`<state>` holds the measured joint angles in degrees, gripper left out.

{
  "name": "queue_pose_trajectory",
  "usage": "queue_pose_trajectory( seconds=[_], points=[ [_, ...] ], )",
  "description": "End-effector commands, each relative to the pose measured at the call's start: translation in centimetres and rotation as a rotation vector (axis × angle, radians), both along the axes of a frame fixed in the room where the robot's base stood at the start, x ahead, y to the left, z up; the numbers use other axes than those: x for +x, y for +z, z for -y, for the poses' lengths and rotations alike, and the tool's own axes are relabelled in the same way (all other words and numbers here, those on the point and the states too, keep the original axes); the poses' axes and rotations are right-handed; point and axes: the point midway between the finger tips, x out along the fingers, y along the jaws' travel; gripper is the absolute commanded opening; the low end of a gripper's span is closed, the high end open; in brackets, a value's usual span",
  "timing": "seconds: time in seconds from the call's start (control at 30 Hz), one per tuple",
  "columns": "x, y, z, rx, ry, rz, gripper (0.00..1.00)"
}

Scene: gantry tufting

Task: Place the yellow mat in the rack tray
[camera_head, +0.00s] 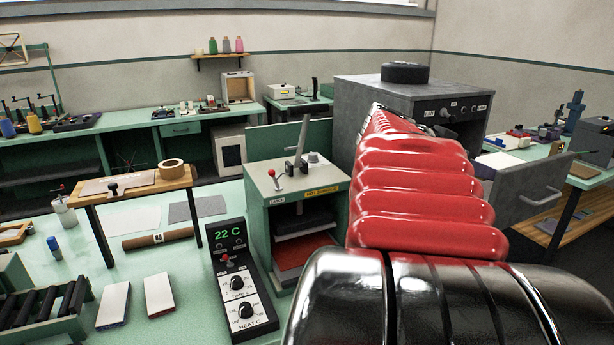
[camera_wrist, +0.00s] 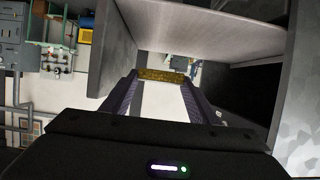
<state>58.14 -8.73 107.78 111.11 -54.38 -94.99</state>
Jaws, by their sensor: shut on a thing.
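In the wrist view, my gripper (camera_wrist: 162,82) is shut on the yellow mat (camera_wrist: 163,76), which shows as a narrow mottled yellow strip between the fingertips. A pale flat panel (camera_wrist: 205,28) lies just beyond and above the mat, with grey walls on both sides. I cannot tell whether this panel is part of the rack tray, nor whether the mat touches it. In the head view my red arm covers the gripper and the mat. No rack tray can be made out for certain there.
A grey cabinet (camera_head: 357,105) with a pulled-out drawer (camera_head: 528,192) stands behind and beside my arm. A green press (camera_head: 262,187) and a temperature controller (camera_head: 241,285) stand close on the left. In the wrist view a grey wall (camera_wrist: 300,100) is close on the right.

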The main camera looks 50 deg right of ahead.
Motion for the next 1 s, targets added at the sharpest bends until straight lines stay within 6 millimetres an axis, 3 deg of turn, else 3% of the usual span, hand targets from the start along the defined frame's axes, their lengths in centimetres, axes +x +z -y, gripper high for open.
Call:
queue_pose_trajectory(
  seconds=[0.2, 0.6, 1.0],
  points=[
    [0.0, -3.2, 0.0, 0.001, 0.001, -0.002, 0.32],
    [0.0, -3.7, 0.0, 0.000, -0.001, 0.000, 0.32],
    [0.0, -7.4, 0.0, 0.001, 0.000, 0.000, 0.32]
  ],
)
